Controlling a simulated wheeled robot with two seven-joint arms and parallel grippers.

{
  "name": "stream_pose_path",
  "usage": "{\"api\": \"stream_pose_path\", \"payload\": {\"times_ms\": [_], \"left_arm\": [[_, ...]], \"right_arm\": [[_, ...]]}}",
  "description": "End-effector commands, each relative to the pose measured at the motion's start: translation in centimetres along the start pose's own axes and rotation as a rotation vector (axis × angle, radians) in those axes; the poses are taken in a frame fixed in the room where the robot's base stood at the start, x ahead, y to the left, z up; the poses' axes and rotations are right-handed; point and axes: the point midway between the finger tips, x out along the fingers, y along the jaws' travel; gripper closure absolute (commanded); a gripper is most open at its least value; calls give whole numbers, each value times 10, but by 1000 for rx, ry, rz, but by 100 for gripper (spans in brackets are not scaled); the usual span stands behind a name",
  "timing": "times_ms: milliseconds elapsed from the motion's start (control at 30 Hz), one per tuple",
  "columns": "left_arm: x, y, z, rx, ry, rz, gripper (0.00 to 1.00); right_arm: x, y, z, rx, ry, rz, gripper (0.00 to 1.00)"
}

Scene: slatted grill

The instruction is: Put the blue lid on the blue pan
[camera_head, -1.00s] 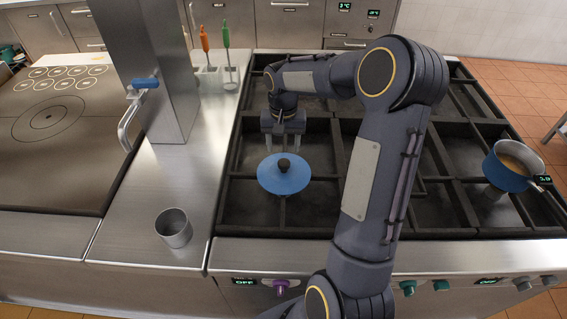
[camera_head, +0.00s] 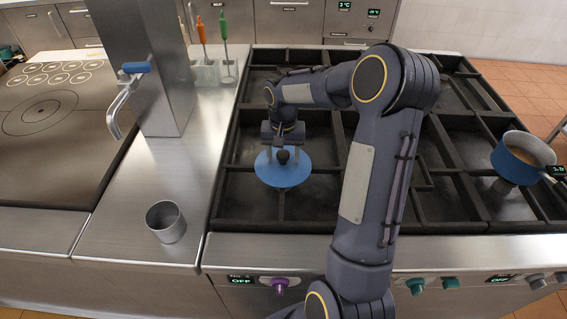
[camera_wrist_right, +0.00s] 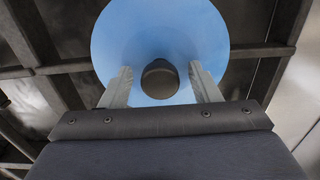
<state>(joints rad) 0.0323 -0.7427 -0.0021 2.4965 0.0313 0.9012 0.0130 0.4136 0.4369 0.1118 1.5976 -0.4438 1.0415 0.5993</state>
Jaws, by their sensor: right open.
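The blue lid (camera_head: 283,174), a round disc with a dark knob (camera_head: 283,156), lies on the grate at the left of the grill. My right gripper (camera_head: 283,152) is at the lid, with its fingers open. In the right wrist view the fingers (camera_wrist_right: 160,84) stand apart on either side of the dark knob (camera_wrist_right: 160,78), over the blue lid (camera_wrist_right: 160,30); I see gaps between them and the knob. The blue pan (camera_head: 520,160) stands at the far right of the grill, with something brownish inside. My left gripper is not in view.
A metal cup (camera_head: 166,222) stands on the steel counter (camera_head: 150,190) left of the grill. A metal column with a tap (camera_head: 125,105) rises behind it. Orange and green utensils (camera_head: 224,50) stand in a holder at the back. Black grate bars (camera_head: 440,210) lie between lid and pan.

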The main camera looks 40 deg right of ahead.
Motion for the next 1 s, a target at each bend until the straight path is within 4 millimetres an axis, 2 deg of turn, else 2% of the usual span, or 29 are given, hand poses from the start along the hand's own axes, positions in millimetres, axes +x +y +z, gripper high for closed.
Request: {"api": "stream_pose_path", "payload": {"times_ms": [100,400,500,667,1000], "left_arm": [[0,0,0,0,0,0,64],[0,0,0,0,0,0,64],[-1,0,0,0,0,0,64],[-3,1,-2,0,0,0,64],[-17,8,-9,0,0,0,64]], "right_arm": [[-1,0,0,0,0,0,44],[-1,0,0,0,0,0,83],[-1,0,0,0,1,-1,93],[-5,0,0,0,1,-1,93],[-29,-1,0,-1,2,-2,93]]}}
